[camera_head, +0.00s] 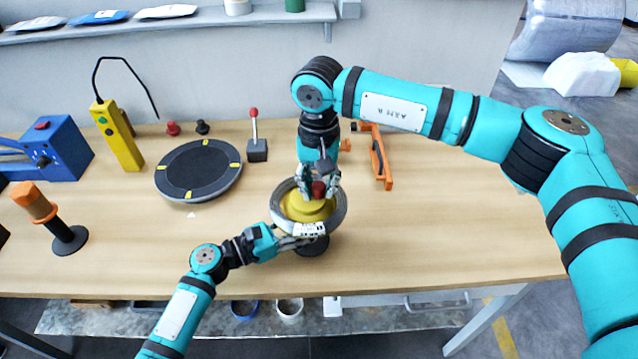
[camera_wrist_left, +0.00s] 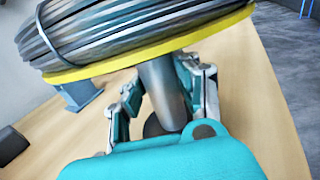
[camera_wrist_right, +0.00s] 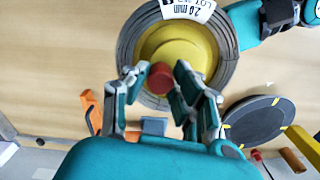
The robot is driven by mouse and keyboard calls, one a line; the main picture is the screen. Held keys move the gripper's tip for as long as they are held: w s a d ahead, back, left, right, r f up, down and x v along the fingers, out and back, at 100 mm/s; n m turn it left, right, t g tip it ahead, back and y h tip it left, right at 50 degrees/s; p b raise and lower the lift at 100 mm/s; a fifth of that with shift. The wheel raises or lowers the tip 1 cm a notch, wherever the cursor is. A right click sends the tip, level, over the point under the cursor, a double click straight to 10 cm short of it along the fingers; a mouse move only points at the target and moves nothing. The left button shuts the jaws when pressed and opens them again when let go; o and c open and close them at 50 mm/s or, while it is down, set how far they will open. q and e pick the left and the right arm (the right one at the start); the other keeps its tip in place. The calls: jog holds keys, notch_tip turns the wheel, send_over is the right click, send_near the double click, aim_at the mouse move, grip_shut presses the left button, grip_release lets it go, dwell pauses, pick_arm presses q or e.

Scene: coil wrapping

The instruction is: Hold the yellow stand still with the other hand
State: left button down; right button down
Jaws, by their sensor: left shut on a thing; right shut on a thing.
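The yellow stand (camera_head: 303,207) is on the table with a grey coil (camera_head: 335,217) around its yellow top. A white label is on the coil's near side. My left gripper (camera_head: 291,243) comes in low from the left and is shut on the stand's grey post (camera_wrist_left: 166,92), below the yellow disc (camera_wrist_left: 130,62). My right gripper (camera_head: 318,180) is above the stand, shut on the red knob (camera_wrist_right: 160,78) over the middle of the yellow top. The knob's lower part is hidden in the right wrist view. The stand's dark foot shows below the coil.
A dark round turntable (camera_head: 198,170) lies left of the stand. A lever box (camera_head: 257,150) and an orange frame (camera_head: 381,160) stand behind. A yellow pendant (camera_head: 118,135), blue device (camera_head: 55,148) and orange-handled post (camera_head: 38,205) are at left. The table's right front is clear.

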aim_at(319, 185)
pick_arm(q)
jog(key=shift+f, duration=0.1)
pick_arm(e)
jog(key=n, duration=0.5)
jog(key=shift+r+n, duration=0.1)
jog(key=shift+n, duration=0.2)
pick_arm(q)
jog(key=shift+a, duration=0.1)
pick_arm(e)
jog(key=n, duration=0.5)
jog(key=shift+n, duration=0.3)
jog(key=c, duration=1.1)
grip_release()
jog(key=shift+o, duration=0.2)
notch_tip(319, 185, up, 12)
